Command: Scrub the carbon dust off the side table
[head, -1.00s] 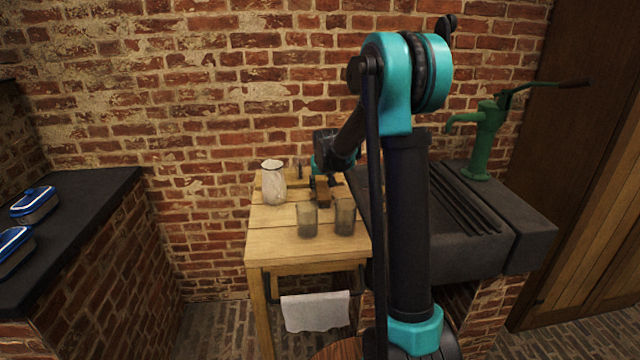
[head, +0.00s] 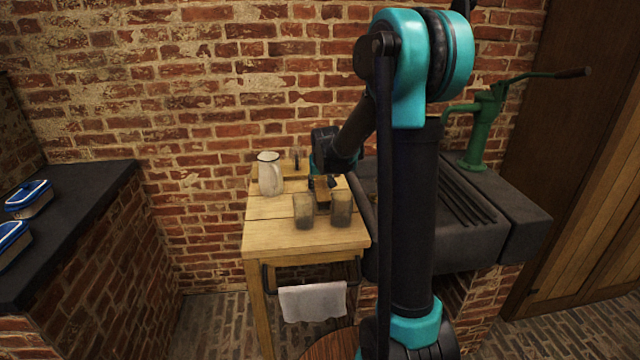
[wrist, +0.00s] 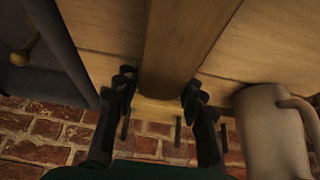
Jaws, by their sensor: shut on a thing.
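The side table (head: 262,238) is light planked wood against the brick wall. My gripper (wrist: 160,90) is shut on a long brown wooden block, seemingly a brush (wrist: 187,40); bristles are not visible. In the head view the brush (head: 322,193) is low over the table's right half, just behind two smoky glass jars. I cannot tell whether it touches the top. The left jar (head: 304,212) and right jar (head: 341,209) stand near the front. No dust patch can be made out; my arm hides part of the table's right side.
A white pitcher (head: 269,176) stands at the table's back left, close beside my gripper in the wrist view (wrist: 268,135). A cloth (head: 312,302) hangs from the front rail. A dark stone sink (head: 465,225) with a green pump (head: 484,128) adjoins on the right.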

